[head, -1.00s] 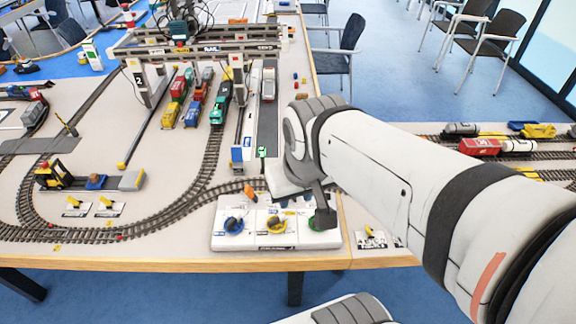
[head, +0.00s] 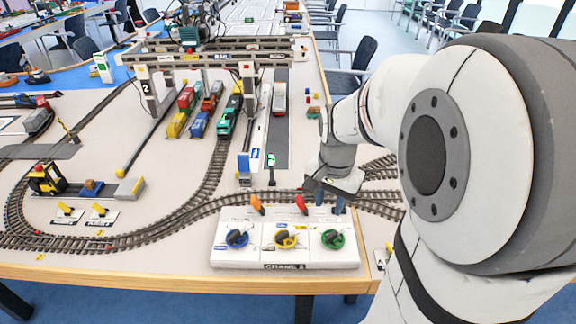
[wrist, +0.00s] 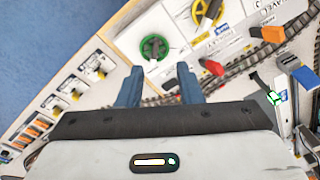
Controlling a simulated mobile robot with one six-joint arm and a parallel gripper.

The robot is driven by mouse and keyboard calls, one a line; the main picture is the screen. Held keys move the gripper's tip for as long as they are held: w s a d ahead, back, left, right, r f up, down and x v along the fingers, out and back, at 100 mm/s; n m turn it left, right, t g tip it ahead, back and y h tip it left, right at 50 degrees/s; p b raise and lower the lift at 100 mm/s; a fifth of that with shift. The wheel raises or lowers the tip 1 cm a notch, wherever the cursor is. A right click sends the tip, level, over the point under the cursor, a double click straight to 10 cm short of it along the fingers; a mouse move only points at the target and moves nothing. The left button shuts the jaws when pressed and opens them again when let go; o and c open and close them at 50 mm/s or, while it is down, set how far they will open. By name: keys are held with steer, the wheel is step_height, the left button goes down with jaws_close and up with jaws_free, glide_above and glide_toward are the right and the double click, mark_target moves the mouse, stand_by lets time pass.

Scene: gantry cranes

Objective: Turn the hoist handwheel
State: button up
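A white control panel (head: 262,222) at the table's front edge carries three handwheels: blue (head: 237,238), yellow (head: 286,240) and green (head: 333,239). Their labels are too small to tell which is the hoist. My gripper (head: 330,202) is above the panel's back right corner, behind the green handwheel. In the wrist view, the green handwheel (wrist: 154,46) lies beyond my gripper (wrist: 160,82), whose two blue fingers are spread and empty. The yellow handwheel (wrist: 206,12) is at the top edge there. The gripper touches no wheel that I can see.
An orange lever (head: 257,204) and a red lever (head: 301,205) stand on the panel's back part, the red one close to my gripper. Curved track (head: 150,237) runs behind the panel. A gantry crane (head: 200,62) spans trains farther back.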

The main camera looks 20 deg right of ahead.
mark_target(333, 233)
steer(key=d+f+m, duration=0.1)
steer(key=f, duration=0.1)
steer(key=w+d+f+m+b, duration=0.1)
steer(key=f, duration=0.1)
steer(key=w+d+f+m+b, duration=0.1)
steer(key=f, duration=0.2)
steer(key=shift+w+d+g, duration=0.15)
steer(key=shift+d+g, duration=0.1)
steer(key=shift+g, duration=0.15)
steer(key=shift+d+f, duration=0.1)
steer(key=shift+f, duration=0.3)
step_height(333, 233, down, 7)
steer(key=shift+f+b, duration=0.1)
steer(key=shift+b, duration=0.3)
